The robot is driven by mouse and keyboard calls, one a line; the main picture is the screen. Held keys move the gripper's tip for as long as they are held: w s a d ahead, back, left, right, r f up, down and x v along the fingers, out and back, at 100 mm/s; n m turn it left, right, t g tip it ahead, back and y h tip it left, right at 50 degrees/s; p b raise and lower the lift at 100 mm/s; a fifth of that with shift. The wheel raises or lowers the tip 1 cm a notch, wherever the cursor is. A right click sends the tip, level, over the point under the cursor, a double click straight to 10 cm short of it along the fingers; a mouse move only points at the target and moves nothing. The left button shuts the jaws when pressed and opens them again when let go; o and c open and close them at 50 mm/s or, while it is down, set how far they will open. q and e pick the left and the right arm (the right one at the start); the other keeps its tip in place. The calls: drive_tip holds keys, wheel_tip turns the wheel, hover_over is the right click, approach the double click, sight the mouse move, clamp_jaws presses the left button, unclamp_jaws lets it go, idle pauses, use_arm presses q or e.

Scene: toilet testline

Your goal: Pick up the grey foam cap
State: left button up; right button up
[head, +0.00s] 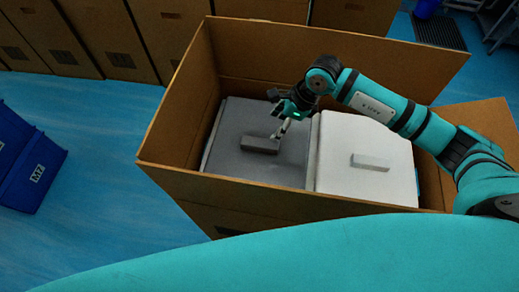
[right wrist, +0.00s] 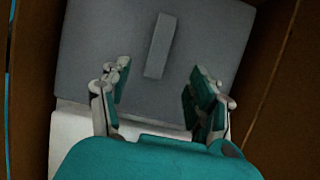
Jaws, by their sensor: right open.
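The grey foam cap (head: 234,132) lies inside the open cardboard box, on the left side, with a raised grey bar-shaped handle (head: 260,145) on top. My right gripper (head: 282,128) is over the grey cap, close to the handle. In the right wrist view the gripper (right wrist: 155,95) is open and empty, its two fingers apart, with the handle (right wrist: 160,46) of the grey cap (right wrist: 108,38) ahead between them. No contact with the handle shows. My left gripper is not in view.
A white foam cap (head: 345,150) with its own handle lies right beside the grey one. The box (head: 172,115) has high walls around both caps. More cardboard boxes (head: 100,35) stand behind. Blue crates (head: 30,160) are at the left; the blue floor between is clear.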

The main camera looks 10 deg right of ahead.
sight(260, 142)
drive_tip(key=x, duration=0.7)
drive_tip(key=shift+a+p, duration=0.1)
drive_tip(key=shift+p, duration=0.3)
drive_tip(key=x, duration=0.3)
drive_tip(key=shift+w+a+f+p, duration=0.1)
drive_tip(key=shift+a+f+p, duration=0.2)
drive_tip(key=shift+p, duration=0.1)
drive_tip(key=shift+w+a+f, duration=0.1)
drive_tip(key=shift+a+f, duration=0.05)
drive_tip(key=shift+f, duration=0.35)
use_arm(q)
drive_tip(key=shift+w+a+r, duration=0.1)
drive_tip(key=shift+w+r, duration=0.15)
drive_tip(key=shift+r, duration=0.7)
use_arm(e)
clamp_jaws()
